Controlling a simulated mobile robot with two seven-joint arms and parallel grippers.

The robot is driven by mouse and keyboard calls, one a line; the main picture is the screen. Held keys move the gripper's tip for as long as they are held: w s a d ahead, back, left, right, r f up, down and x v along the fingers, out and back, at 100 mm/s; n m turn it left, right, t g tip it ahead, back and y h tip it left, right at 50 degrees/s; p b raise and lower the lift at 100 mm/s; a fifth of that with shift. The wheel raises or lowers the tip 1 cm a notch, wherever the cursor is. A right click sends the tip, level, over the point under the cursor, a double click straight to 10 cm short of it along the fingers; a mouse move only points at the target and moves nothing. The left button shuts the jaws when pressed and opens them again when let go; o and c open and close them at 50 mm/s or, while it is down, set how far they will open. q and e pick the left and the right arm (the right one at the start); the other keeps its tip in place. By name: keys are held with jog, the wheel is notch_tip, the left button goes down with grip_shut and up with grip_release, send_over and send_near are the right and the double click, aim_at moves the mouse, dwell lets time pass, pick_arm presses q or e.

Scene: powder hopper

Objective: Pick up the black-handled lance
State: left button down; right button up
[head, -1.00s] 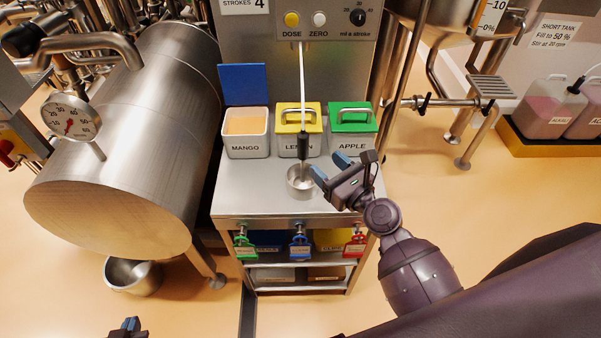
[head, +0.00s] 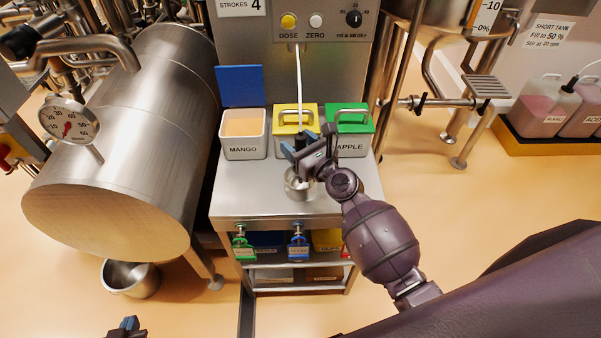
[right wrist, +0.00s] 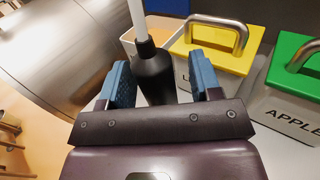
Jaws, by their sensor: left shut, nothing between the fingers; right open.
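The lance has a black handle (right wrist: 153,72) with a white hose rising from its top. In the right wrist view the handle stands between my open right gripper's two blue fingers (right wrist: 160,82); I cannot tell whether either touches it. In the head view my right gripper (head: 306,146) hides most of the handle, and only the white hose (head: 297,85) shows clearly above it. A small steel cup (head: 296,188) stands below my gripper on the steel bench (head: 250,203). My left gripper (head: 129,324) is shut and empty at the bottom left, partly cut off by the picture edge.
Behind the lance stand an open MANGO bin (head: 243,146), a yellow-lidded bin (head: 291,117) and a green-lidded APPLE bin (head: 352,143). The dosing panel (head: 325,55) rises behind them. A large steel drum (head: 120,135) lies to the left. The bench's front left is clear.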

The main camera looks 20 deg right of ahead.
jog(key=shift+w+a, duration=0.15)
jog(key=shift+w, duration=0.2)
grip_shut()
jog(key=shift+r, duration=0.1)
dwell(0.3)
